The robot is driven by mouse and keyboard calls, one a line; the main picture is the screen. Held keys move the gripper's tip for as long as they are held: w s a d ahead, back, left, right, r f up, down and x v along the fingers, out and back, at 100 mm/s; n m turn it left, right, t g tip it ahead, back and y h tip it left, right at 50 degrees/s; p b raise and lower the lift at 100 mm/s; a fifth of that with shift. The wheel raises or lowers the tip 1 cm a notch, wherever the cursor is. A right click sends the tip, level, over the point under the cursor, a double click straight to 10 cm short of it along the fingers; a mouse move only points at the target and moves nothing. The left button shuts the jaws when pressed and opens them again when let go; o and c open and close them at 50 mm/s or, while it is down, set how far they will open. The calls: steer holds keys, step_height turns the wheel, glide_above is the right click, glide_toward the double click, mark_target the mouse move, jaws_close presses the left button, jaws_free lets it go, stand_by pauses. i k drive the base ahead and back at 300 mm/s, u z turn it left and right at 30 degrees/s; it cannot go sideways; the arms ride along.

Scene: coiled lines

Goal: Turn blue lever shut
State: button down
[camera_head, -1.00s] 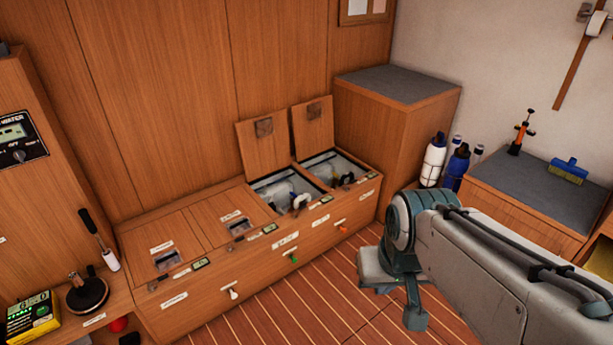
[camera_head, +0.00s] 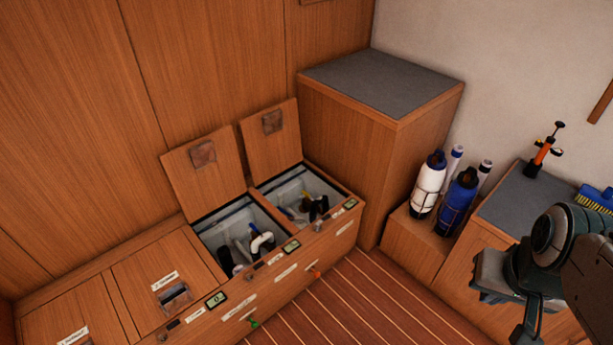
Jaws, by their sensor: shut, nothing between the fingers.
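Two open lockers stand side by side in the wooden bench, their lids raised against the wall. The left open locker (camera_head: 201,232) holds a white curved pipe (camera_head: 262,243) and dark fittings. Locker walls hide part of the contents. My gripper (camera_head: 522,326) is at the lower right, partly cut off by the frame, well to the right of the lockers. It is shut and holds nothing I can see.
A tall grey-topped cabinet (camera_head: 375,82) adjoins the bench's right end. White (camera_head: 429,184) and blue (camera_head: 458,201) bottles stand on a low ledge. Striped floor (camera_head: 345,305) before the bench is clear.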

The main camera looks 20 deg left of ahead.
mark_target(252, 226)
steer(key=u, duration=0.3)
steer(key=i, duration=1.25)
steer(key=u, duration=1.3)
steer(key=i, duration=0.7)
steer(key=u, duration=0.6)
